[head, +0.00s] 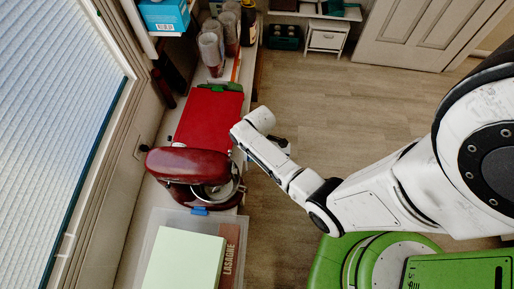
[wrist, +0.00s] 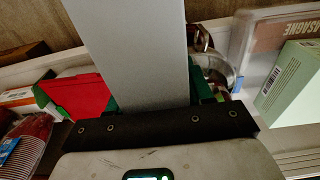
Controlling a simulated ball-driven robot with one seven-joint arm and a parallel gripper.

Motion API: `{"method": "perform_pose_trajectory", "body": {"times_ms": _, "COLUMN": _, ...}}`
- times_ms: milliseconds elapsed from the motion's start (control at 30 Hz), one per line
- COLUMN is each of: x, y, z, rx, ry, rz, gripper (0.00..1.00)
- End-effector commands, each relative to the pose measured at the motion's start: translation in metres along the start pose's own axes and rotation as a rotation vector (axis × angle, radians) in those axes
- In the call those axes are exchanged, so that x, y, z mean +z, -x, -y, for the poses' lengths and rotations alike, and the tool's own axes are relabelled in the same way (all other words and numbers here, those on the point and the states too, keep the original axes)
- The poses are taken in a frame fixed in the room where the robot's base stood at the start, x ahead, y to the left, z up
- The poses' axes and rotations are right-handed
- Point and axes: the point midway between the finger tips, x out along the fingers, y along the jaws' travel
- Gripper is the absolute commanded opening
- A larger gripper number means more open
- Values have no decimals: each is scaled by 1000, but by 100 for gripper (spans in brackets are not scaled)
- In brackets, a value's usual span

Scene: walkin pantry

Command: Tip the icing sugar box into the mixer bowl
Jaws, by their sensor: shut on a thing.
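The red stand mixer (head: 185,163) stands on the counter along the window wall, with its metal bowl (head: 222,192) partly under the mixer head. In the wrist view the bowl (wrist: 222,68) shows just right of a tall plain grey box face (wrist: 135,50), which hides part of it. I take this grey face to be the icing sugar box; no label shows. My gripper (wrist: 158,105) is shut on it, its dark green fingers at the box's two sides. In the head view the end of my arm is beside the counter, past the mixer; fingers and box cannot be made out there.
A red board (head: 210,115) lies beyond the mixer. A clear bin (head: 152,232) in front holds a pale green box (head: 185,260) and a lasagne box (head: 230,250). Bottles and glasses (head: 211,50) stand at the far end. Open floor (head: 340,115) lies right of the counter.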

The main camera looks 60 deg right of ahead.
Motion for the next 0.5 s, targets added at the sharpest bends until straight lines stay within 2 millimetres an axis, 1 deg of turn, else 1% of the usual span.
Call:
{"method": "perform_pose_trajectory", "body": {"times_ms": 267, "x": -2, "y": 1, "z": 0, "rx": -1, "ry": 3, "rz": 16, "gripper": 11}}
{"method": "perform_pose_trajectory", "body": {"times_ms": 500, "x": -11, "y": 5, "z": 0, "rx": -1, "ry": 5, "rz": 153, "gripper": 11}}
